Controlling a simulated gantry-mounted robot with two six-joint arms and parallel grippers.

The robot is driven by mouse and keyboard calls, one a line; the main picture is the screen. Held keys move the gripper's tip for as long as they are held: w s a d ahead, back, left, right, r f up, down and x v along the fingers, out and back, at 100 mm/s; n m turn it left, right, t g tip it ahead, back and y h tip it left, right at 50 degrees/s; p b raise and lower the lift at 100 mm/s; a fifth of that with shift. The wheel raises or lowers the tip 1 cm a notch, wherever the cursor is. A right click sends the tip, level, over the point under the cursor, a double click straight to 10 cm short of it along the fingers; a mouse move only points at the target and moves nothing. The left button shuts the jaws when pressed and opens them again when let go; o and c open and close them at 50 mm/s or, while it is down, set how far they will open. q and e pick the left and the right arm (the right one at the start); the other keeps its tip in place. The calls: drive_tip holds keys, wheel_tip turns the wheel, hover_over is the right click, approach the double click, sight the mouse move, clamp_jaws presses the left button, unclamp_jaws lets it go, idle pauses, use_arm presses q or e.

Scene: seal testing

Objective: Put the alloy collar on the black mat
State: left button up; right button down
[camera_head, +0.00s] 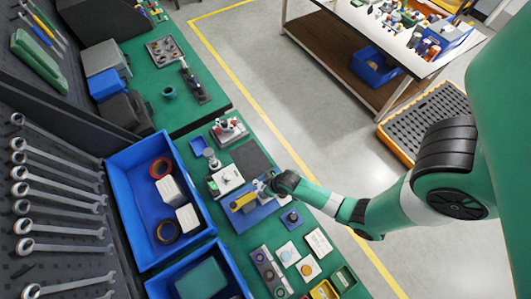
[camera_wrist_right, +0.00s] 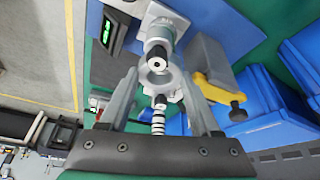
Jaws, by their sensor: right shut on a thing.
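The black mat (camera_head: 252,159) lies flat and bare on the green bench, beyond my right gripper in the head view. My right gripper (camera_head: 267,184) is over the blue plate, just on the near side of the mat. In the right wrist view, the gripper (camera_wrist_right: 160,88) is shut on a grey metal ring, the alloy collar (camera_wrist_right: 174,77). A metal spindle fixture (camera_wrist_right: 158,35) stands right by the collar; I cannot tell whether they touch. The collar is too small to make out in the head view. My left gripper is not in view.
A blue plate (camera_head: 262,217) with a yellow-and-grey tool (camera_head: 243,202) is under my right gripper. White-based fixtures (camera_head: 226,180) and a red-topped one (camera_head: 229,130) stand beside the mat. Blue bins (camera_head: 133,220) line the left. Small parts and cards lie nearer.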

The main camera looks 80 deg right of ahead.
wheel_tip(320, 180, up, 8)
drive_tip(key=p, duration=0.6)
drive_tip(key=shift+f+p, duration=0.25)
drive_tip(key=shift+p, duration=0.05)
drive_tip(key=shift+m, duration=0.3)
